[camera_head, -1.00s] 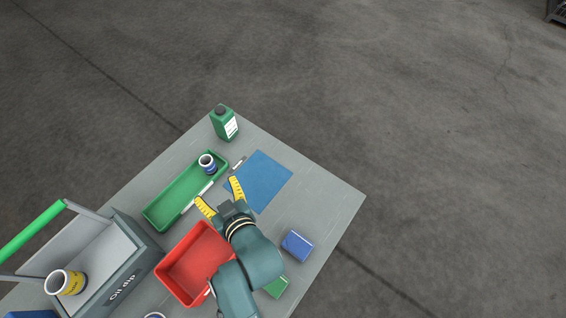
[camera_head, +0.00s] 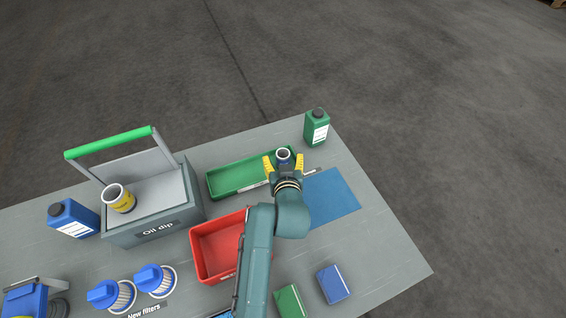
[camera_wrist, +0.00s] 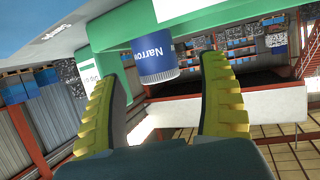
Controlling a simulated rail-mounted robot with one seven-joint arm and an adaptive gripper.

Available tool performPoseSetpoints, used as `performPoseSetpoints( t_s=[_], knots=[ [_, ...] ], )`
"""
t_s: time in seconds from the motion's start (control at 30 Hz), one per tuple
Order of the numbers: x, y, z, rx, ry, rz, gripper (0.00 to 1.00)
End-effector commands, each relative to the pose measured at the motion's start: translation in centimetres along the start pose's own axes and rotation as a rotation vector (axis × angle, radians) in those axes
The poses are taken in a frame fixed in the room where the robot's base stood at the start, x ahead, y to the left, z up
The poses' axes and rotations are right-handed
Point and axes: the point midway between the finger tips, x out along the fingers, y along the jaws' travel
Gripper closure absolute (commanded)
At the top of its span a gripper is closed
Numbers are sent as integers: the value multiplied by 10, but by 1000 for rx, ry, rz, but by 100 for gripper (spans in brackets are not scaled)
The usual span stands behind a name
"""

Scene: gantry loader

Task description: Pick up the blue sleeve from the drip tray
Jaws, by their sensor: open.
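The blue sleeve (camera_head: 284,154), with a pale rim, stands at the right end of the green drip tray (camera_head: 228,181). In the wrist view the sleeve (camera_wrist: 156,62) is blue with a white "Narrow" label, set against the green tray (camera_wrist: 110,31). My gripper (camera_head: 284,161) is open, and in the head view its yellow fingers show on either side of the sleeve. In the wrist view my gripper (camera_wrist: 156,78) has its fingertips spread left and right of the sleeve, which appears just ahead of them. I see no contact. The arm hides part of the tray's near end.
A green bottle (camera_head: 316,130) stands right of the tray and a blue mat (camera_head: 333,198) lies at the near right. A red bin (camera_head: 212,247) is in front of the tray. The grey "Oil dip" box (camera_head: 150,222), holding a yellow-banded sleeve (camera_head: 119,199), stands left.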

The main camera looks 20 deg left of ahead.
Motion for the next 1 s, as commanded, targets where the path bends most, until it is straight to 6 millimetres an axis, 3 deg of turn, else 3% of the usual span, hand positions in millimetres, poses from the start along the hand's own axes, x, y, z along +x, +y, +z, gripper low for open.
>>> performPoseSetpoints(
  t_s=[0.13,0.43,0.8,1.0],
  knots=[
    [24,2,2,-1,2,0,24],
    [28,2,0,0,0,0,26],
    [28,2,0,0,0,0,97],
    [28,2,-1,-1,3,1,98]
  ],
)
